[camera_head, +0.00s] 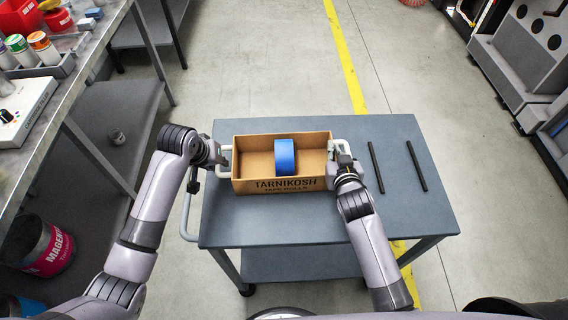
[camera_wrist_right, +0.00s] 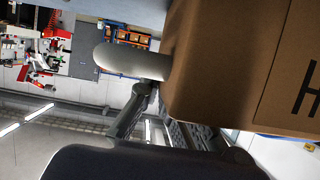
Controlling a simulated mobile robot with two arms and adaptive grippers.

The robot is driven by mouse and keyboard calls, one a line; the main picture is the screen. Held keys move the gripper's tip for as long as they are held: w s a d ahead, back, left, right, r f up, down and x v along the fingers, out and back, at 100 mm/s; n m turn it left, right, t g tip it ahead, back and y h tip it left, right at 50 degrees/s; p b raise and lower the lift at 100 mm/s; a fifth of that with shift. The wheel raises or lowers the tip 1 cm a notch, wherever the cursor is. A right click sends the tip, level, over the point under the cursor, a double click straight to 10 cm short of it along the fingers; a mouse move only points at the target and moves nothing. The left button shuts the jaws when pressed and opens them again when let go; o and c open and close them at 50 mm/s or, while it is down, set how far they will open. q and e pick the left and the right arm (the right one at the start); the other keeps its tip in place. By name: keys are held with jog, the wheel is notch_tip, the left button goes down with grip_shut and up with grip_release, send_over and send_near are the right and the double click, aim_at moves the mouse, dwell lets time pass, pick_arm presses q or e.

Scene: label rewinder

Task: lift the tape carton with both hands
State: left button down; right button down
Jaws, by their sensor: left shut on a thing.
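An open brown carton (camera_head: 283,185) marked TARNIKOSH stands upright on the grey cart top, with a blue tape roll (camera_head: 285,157) inside. It has a pale handle at each end. My left gripper (camera_head: 224,158) is shut on the left handle (camera_head: 225,172). My right gripper (camera_head: 338,158) is at the carton's right end, near the right handle (camera_head: 342,146). In the right wrist view, the pale handle (camera_wrist_right: 130,62) juts from the carton side (camera_wrist_right: 220,65). The right gripper's fingers (camera_wrist_right: 165,125) look apart there; their contact with the handle is unclear.
The cart (camera_head: 300,227) has two dark bars (camera_head: 376,167) (camera_head: 416,166) lying right of the carton. A cart handle (camera_head: 186,215) is at its left. A workbench (camera_head: 75,90) with pots stands at left, machines (camera_head: 510,70) at right. Floor beyond the cart is clear.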

pick_arm(q)
jog(key=shift+r, duration=0.15)
pick_arm(e)
jog(key=shift+r, duration=0.15)
